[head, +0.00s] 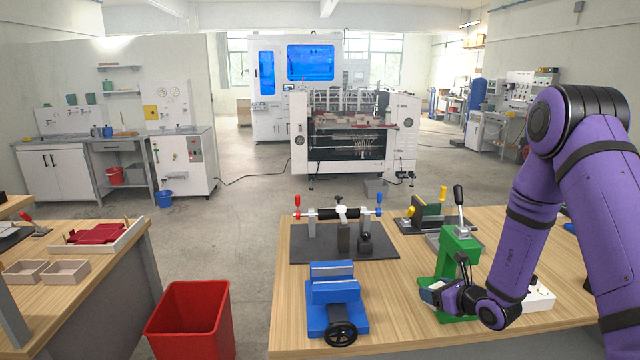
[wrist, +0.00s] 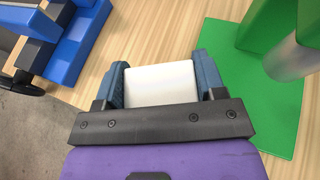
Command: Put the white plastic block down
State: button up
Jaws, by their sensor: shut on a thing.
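My gripper (wrist: 161,88) is shut on the white plastic block (wrist: 160,82), with one blue-grey finger on each side of it in the wrist view. In the head view my gripper (head: 437,292) is low over the right part of the wooden table (head: 400,335), just in front of the green press. The white block (head: 436,286) shows only as a small pale patch there. I cannot tell whether it touches the table.
The green press (head: 458,255) stands close by, its base beside my gripper. A blue vise (head: 335,290) with a black handwheel is to the left. A dark plate with a clamp fixture (head: 345,240) lies behind. A red bin (head: 190,320) stands on the floor. Bare wood lies between vise and press.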

jog(key=shift+w+a+r, duration=0.2)
jog(key=shift+a, duration=0.1)
notch_tip(320, 180, up, 14)
jog(key=w+m+h, duration=0.2)
jog(key=shift+w+f+t, duration=0.25)
jog(key=shift+w+t, duration=0.05)
jog(key=shift+t, duration=0.1)
jog(key=shift+w+a, duration=0.1)
